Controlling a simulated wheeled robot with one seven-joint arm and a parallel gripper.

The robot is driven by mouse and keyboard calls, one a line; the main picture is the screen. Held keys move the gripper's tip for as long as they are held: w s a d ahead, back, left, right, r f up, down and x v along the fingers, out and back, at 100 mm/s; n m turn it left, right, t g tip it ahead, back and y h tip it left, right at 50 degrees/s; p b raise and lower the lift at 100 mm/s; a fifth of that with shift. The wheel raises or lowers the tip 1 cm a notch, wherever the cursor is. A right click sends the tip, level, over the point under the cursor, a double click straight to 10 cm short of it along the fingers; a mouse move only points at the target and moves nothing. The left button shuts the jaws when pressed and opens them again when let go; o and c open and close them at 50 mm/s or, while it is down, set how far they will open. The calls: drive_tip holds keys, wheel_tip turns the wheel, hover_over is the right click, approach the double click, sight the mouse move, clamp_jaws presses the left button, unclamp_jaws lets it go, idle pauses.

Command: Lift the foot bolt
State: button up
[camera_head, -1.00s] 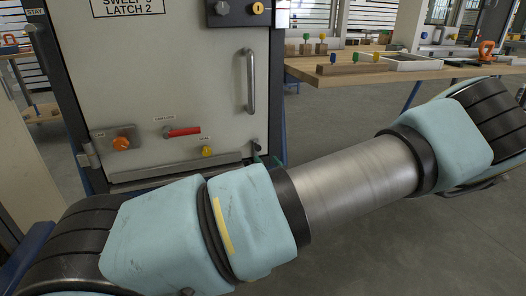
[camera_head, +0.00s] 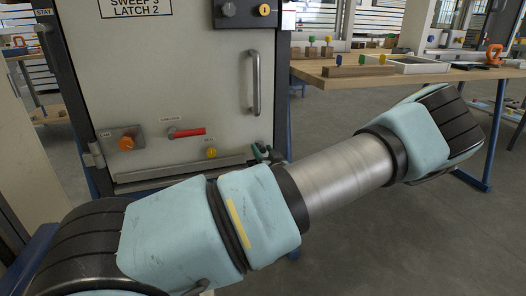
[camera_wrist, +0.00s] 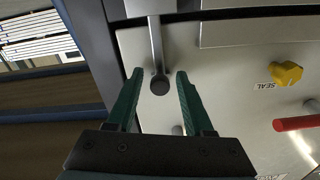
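The foot bolt (camera_wrist: 160,86) appears in the wrist view as a thin grey rod with a dark round end, by the edge of the pale door panel. My gripper (camera_wrist: 159,73) has two green fingers, spread apart on either side of the bolt's end. Gaps show between the bolt and both fingers, so it is not gripped. In the head view, a small part of my gripper (camera_head: 262,153) shows at the door's lower right corner. My arm hides what lies below it, and I cannot make out the bolt clearly there.
The door (camera_head: 190,85) carries a vertical handle (camera_head: 256,83), a red lever (camera_head: 188,133), a yellow knob (camera_head: 211,153) and an orange knob (camera_head: 126,143). In the wrist view, the yellow SEAL knob (camera_wrist: 286,73) and red lever (camera_wrist: 295,124) lie right of my gripper. A workbench (camera_head: 385,76) stands behind right.

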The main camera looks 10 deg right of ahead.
clamp_jaws()
idle(1.2)
